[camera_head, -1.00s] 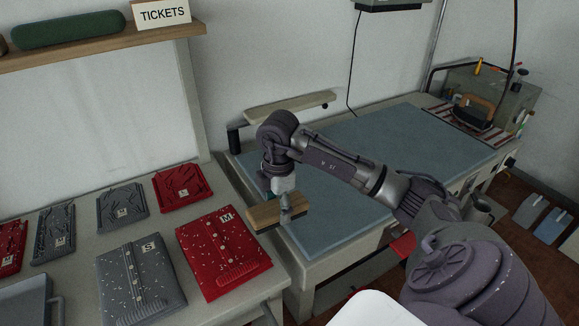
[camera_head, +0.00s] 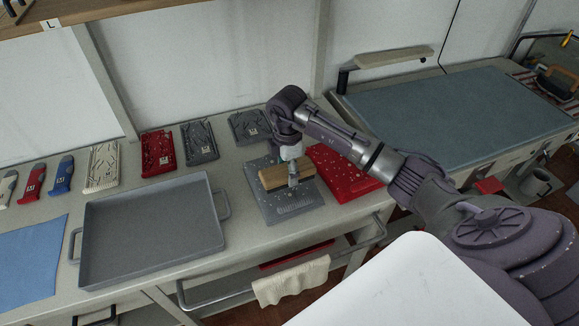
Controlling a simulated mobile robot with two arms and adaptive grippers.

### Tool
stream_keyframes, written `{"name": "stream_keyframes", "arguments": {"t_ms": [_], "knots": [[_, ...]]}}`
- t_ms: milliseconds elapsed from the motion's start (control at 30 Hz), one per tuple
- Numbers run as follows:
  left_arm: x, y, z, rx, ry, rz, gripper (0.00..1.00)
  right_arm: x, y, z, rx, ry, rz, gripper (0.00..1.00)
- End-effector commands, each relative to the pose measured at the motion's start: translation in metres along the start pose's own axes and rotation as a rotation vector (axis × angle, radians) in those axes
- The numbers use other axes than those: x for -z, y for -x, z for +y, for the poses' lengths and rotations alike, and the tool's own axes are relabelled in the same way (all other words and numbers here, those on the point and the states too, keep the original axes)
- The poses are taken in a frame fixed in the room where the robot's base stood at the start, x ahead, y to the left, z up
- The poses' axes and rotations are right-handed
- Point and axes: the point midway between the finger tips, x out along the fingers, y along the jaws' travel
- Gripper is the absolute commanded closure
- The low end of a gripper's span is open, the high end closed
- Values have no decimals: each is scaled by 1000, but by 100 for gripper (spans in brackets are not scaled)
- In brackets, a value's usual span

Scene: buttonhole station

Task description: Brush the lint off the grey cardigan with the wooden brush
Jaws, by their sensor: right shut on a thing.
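My right gripper (camera_head: 293,177) is shut on the wooden brush (camera_head: 271,179), a light-brown block held level. The brush is over the grey cardigan (camera_head: 288,211), which lies folded flat on the table with pale lint specks on it. The brush and gripper hide the cardigan's middle. I cannot tell whether the bristles touch the cloth. My left gripper is out of view.
A folded red cardigan (camera_head: 347,178) with specks lies right beside the grey one. A grey tray (camera_head: 150,232) stands to the left. Several folded knits line the back, one red (camera_head: 158,153). A blue-topped table (camera_head: 450,120) is at the right.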

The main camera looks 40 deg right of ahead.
Motion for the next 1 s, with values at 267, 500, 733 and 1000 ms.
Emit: {"name": "stream_keyframes", "arguments": {"t_ms": [267, 500, 733, 1000], "knots": [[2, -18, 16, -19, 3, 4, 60, 0, -21, 0, 0, 0, 0, 66], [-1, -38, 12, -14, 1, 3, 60, 0, -47, 0, 0, 0, 0, 66], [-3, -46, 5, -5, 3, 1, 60, 0, -58, 0, 0, 0, 1, 66], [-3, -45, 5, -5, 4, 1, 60, 0, -57, 0, 0, 0, 0, 66]]}}
